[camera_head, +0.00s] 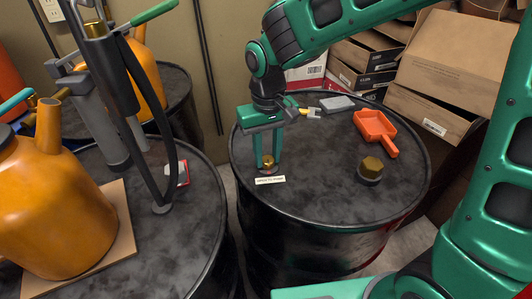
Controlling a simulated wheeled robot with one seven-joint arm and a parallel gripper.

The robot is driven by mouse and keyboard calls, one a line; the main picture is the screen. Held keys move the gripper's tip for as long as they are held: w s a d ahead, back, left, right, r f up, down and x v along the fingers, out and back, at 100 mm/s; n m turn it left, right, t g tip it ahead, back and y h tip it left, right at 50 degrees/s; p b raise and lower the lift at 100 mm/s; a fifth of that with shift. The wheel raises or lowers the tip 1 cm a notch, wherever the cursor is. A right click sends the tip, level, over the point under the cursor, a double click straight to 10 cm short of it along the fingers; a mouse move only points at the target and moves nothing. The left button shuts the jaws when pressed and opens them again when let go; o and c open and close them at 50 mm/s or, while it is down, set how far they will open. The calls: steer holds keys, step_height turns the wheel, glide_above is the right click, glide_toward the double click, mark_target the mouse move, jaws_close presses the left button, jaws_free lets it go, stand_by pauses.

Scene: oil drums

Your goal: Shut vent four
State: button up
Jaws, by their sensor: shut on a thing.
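A small brass vent cap (268,163) stands near the left front edge of the black drum top on the right. A white label (270,180) lies just in front of it; its print is too small to read surely. My gripper (268,158) points down, with its two green fingers on either side of the brass cap and shut on it. The fingers partly hide the cap, and I cannot tell how far it is turned. No number four is legible in the view.
A grey block (337,104) lies at the back. Cardboard boxes (460,60) stand behind; the left drum holds an orange can (50,210) and a pump (120,85).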

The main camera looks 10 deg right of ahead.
mark_target(268, 158)
steer(key=shift+w+r, duration=0.1)
steer(key=shift+w, duration=0.1)
steer(key=o, duration=0.9)
steer(key=shift+o, duration=0.7)
steer(key=shift+s, duration=0.1)
step_height(268, 158, up, 11)
steer(key=shift+f, duration=0.2)
